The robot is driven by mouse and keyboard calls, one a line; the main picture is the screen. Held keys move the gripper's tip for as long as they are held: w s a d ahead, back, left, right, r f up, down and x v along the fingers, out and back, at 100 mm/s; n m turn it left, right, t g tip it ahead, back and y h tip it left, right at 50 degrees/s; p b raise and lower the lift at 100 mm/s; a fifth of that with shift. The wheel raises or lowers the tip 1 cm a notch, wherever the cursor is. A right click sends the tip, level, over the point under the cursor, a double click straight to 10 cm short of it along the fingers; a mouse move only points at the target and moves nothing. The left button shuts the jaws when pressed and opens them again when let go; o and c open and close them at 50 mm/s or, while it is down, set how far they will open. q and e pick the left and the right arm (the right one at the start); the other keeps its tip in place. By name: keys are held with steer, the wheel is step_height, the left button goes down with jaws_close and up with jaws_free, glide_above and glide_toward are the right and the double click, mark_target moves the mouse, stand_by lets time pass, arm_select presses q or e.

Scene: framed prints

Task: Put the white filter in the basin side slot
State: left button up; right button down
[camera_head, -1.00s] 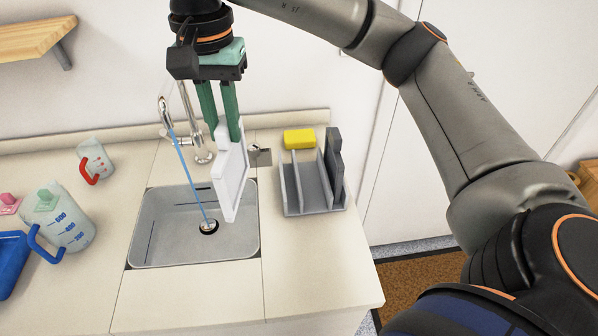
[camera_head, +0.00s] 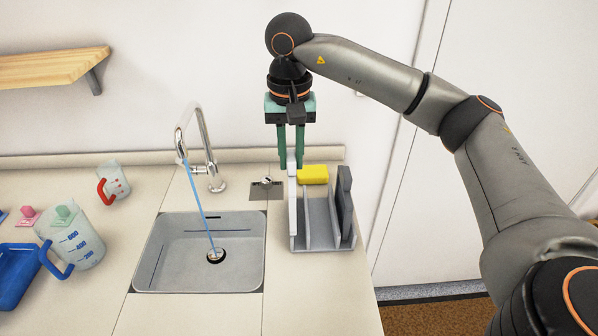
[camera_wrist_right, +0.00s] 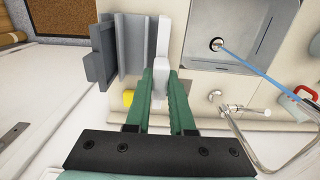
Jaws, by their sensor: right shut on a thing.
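My right gripper (camera_head: 290,164) is shut on the tab of the white filter (camera_head: 292,208) and points down. The filter hangs upright, almost edge-on to the head camera, at the left, basin-side edge of the grey rack (camera_head: 322,243). I cannot tell whether it is seated in that slot or just above it. In the right wrist view the white filter (camera_wrist_right: 164,38) lies along the rack's basin side (camera_wrist_right: 134,45), held between the green fingers (camera_wrist_right: 161,72). A dark grey filter (camera_head: 345,205) stands in the rack's far right slot. My left gripper is not in view.
The basin (camera_head: 180,270) is left of the rack, with a faucet (camera_head: 205,150) running a blue stream. A yellow sponge (camera_head: 313,174) lies behind the rack. Jugs (camera_head: 75,240) and a blue tray (camera_head: 18,272) are at the left. The counter in front of the rack is clear.

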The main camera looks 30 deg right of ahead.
steer(key=shift+w+d+f, duration=0.2)
steer(key=shift+d+f, duration=0.25)
steer(key=shift+f, duration=0.15)
steer(key=f, duration=0.1)
steer(key=d+f, duration=0.1)
steer(key=f, duration=0.3)
steer(key=shift+w+d+f, duration=0.15)
steer(key=shift+w+d, duration=0.15)
steer(key=shift+a, duration=0.1)
steer(key=shift+f+b, duration=0.3)
steer(key=shift+f, duration=0.15)
